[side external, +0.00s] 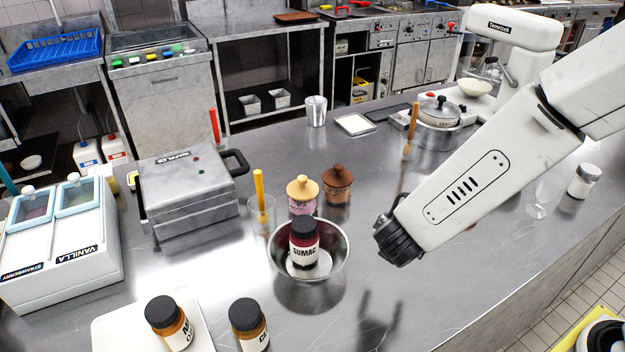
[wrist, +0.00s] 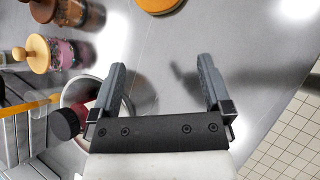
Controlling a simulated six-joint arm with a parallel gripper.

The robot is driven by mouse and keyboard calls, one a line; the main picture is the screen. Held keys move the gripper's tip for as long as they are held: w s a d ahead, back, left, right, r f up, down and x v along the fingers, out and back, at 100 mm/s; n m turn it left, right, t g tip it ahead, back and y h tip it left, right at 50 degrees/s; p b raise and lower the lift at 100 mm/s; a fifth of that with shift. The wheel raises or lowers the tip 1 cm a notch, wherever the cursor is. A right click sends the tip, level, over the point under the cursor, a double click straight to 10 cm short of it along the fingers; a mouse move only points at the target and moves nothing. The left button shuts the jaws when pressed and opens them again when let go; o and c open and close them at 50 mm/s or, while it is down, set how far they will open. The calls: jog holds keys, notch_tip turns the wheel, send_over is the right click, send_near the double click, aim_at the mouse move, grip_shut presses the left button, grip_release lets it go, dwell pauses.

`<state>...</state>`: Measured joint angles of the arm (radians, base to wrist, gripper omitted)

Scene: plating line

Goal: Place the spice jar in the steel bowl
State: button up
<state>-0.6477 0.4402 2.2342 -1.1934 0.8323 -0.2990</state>
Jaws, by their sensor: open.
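The spice jar (side external: 304,252), with a black lid, dark red contents and a white label reading SUMAC, stands upright inside the steel bowl (side external: 342,262). In the wrist view, its dark lid (wrist: 65,123) and part of the bowl's rim (wrist: 75,90) show at the left, partly hidden by a finger. My gripper (wrist: 162,66) is open, with nothing between its fingers. It is above the counter to the right of the bowl, apart from the jar. In the side view, only the dark wrist end shows clearly; the fingers are hidden.
Two more black-lidded jars (side external: 168,322) (side external: 249,326) stand at the front left, one on a white board. Two wooden-lidded jars (side external: 302,194) (side external: 337,184) and a glass (side external: 261,212) stand behind the bowl. A waffle iron (side external: 185,190) is at left.

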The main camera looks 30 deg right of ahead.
jog(key=s+d+r+m+g+y, duration=0.1)
jog(key=s+d+m+y, duration=0.2)
jog(key=m, duration=0.8)
jog(key=s+d+r+m+g+y, duration=0.1)
jog(key=s+d+m+g+y, duration=0.1)
jog(key=d+m, duration=0.6)
jog(key=s+m+y, duration=0.1)
jog(key=s+m, duration=0.1)
jog(key=m, duration=0.1)
jog(key=shift+d+y, duration=0.25)
jog(key=shift+y, duration=0.05)
